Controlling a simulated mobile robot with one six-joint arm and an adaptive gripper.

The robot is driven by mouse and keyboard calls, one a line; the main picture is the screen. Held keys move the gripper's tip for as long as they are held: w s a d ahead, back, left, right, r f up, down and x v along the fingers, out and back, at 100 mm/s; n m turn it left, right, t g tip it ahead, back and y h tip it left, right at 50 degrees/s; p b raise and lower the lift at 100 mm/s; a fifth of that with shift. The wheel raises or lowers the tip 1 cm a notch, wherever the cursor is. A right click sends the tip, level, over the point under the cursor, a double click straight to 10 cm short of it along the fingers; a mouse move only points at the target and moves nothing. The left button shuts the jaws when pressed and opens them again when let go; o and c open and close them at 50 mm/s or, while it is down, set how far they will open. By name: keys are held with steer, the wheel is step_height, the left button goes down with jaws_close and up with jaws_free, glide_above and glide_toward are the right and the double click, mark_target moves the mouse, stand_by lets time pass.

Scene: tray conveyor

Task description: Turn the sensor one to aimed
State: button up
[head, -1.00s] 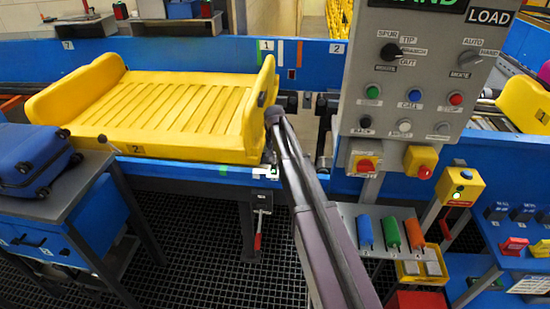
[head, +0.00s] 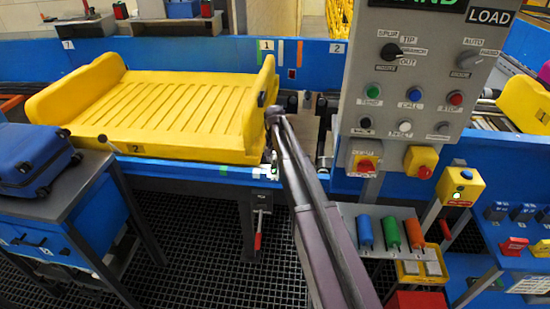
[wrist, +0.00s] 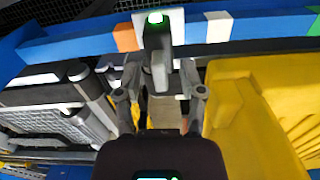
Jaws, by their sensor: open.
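The sensor (wrist: 157,48) is a dark upright block with a lit green lamp on top, in the wrist view. It stands between the two fingers of my gripper (wrist: 160,72), which is open with one finger on each side. I cannot tell whether the fingers touch it. In the head view my gripper (head: 273,114) is at the right end of the yellow tray. The sensor is small and mostly hidden there, so its facing is unclear. No pointer or mark for the aimed position can be read.
The yellow tray (head: 190,100) lies on the blue conveyor close beside my gripper. The grey control panel (head: 410,75) with knobs and buttons stands to the right. A blue suitcase (head: 35,160) lies on a table at left. The blue rail (head: 200,52) runs behind.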

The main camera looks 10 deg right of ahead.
mark_target(275, 157)
steer(key=m, duration=0.4)
steer(key=shift+r+p, duration=0.3)
step_height(275, 157, up, 14)
steer(key=p, duration=1.4)
steer(key=s+r+n+p, duration=0.2)
steer(key=s+n, duration=0.5)
steer(key=s, duration=2)
steer(key=shift+s+d+n, duration=0.15)
steer(key=shift+d+n, duration=0.05)
steer(key=shift+n, duration=0.2)
steer(key=shift+s+n, duration=0.3)
steer(key=shift+s, duration=0.55)
